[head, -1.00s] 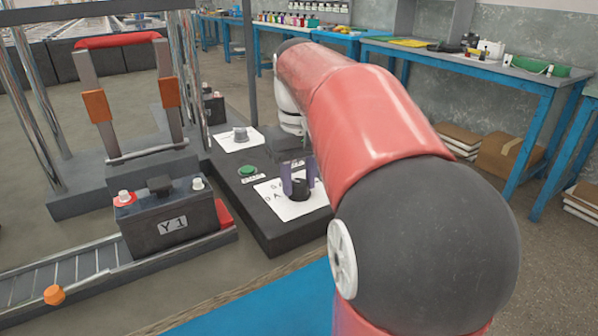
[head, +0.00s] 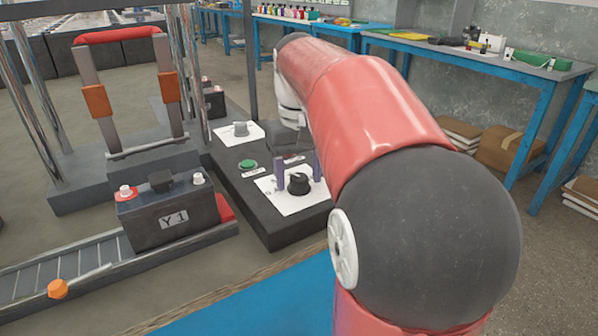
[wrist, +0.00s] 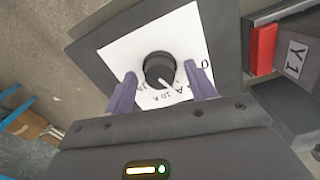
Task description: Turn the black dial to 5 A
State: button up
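The black dial (head: 299,183) stands on a white label sheet (head: 283,203) on the dark control box. The wrist view also shows the dial (wrist: 160,69), with a white pointer line slanting down and right. The pointer aims near a mark ending in "A", beside "10 A"; its number is not readable. A "0" stands farther right. My gripper (head: 298,169) is open, its two purple fingers spread wide on either side of the dial. In the wrist view both fingers of my gripper (wrist: 161,90) stand clear of the dial, with gaps at each side.
A green button (head: 247,166) and a grey knob (head: 240,129) sit on the same box. A battery marked Y1 (head: 170,215) stands at the left on a roller track (head: 70,262). A red-handled frame (head: 117,37) rises behind it.

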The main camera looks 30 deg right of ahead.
aim_at(299, 177)
notch_tip(299, 177, up, 8)
jog(key=shift+f+p, duration=0.15)
jog(key=shift+p, duration=0.25)
dwell(0.6)
